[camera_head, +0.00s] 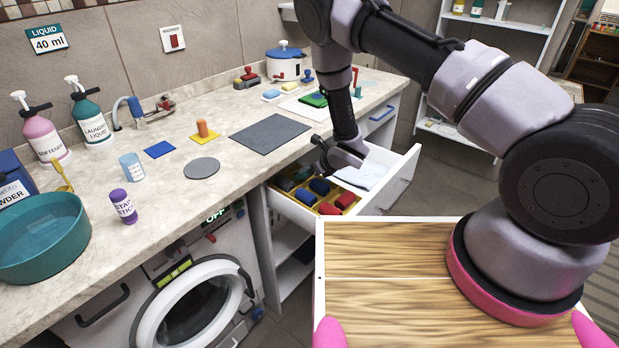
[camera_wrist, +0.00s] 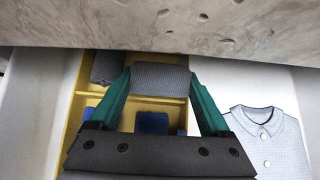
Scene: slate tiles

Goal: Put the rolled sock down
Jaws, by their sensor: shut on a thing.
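A grey rolled sock (camera_wrist: 161,78) sits between the two green fingers of my gripper (camera_wrist: 160,82), which is shut on it. In the head view my gripper (camera_head: 322,162) reaches down into the open drawer (camera_head: 404,172), over a yellow divided organizer (camera_wrist: 72,120). The held sock cannot be made out clearly in the head view. Below it in the wrist view are yellow compartment walls and a blue rolled sock (camera_wrist: 152,122). A dark grey rolled sock (camera_wrist: 107,67) lies in a compartment to its left. I cannot tell whether the held sock touches the organizer's floor.
Red rolled socks (camera_head: 330,208) lie in the front compartments. A folded light-blue shirt (camera_wrist: 268,138) lies in the drawer right of the organizer. The stone countertop (camera_wrist: 150,25) overhangs close to my gripper. The washing machine (camera_head: 195,300) stands left of the drawer.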

